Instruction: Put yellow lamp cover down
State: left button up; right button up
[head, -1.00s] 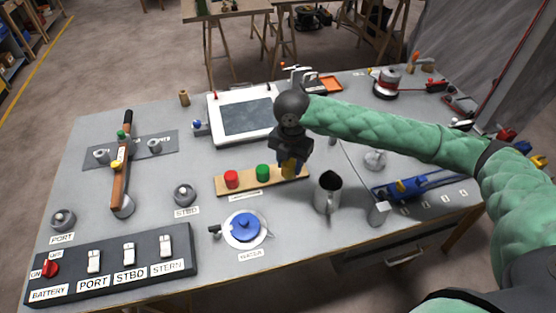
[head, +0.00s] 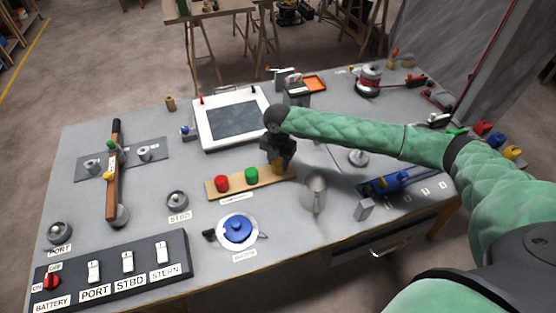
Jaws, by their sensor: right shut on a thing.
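My right gripper (head: 278,158) points down over the right end of a wooden strip (head: 236,185). It is shut on the yellow lamp cover (head: 278,168), which shows below the jaws, partly hidden by them. The cover is at or just above the strip; I cannot tell whether it touches. A red cover (head: 222,184) and a green cover (head: 251,175) stand on the strip to its left, in one row with it. My left gripper is not in view.
A grey metal jug (head: 316,190) stands close to the right of the strip. A switch board (head: 78,284) lies front left. The bench between the strip and the STBD lamp base (head: 177,200) is clear.

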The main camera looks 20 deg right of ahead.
aim_at(278, 160)
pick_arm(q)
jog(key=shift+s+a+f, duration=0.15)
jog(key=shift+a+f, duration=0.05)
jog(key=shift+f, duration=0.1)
pick_arm(e)
jog(key=shift+f, duration=0.4)
jog(key=shift+f, duration=0.15)
jog(key=o, duration=0.9)
jog(key=shift+o, duration=0.2)
jog(key=shift+r, duration=0.45)
notch_tip(278, 160, up, 10)
jog(key=b, duration=0.4)
jog(key=shift+f, duration=0.1)
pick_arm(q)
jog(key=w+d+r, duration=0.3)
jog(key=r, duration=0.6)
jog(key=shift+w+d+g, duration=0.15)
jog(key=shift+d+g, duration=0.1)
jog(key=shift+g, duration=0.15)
pick_arm(e)
jog(key=shift+r, duration=0.8)
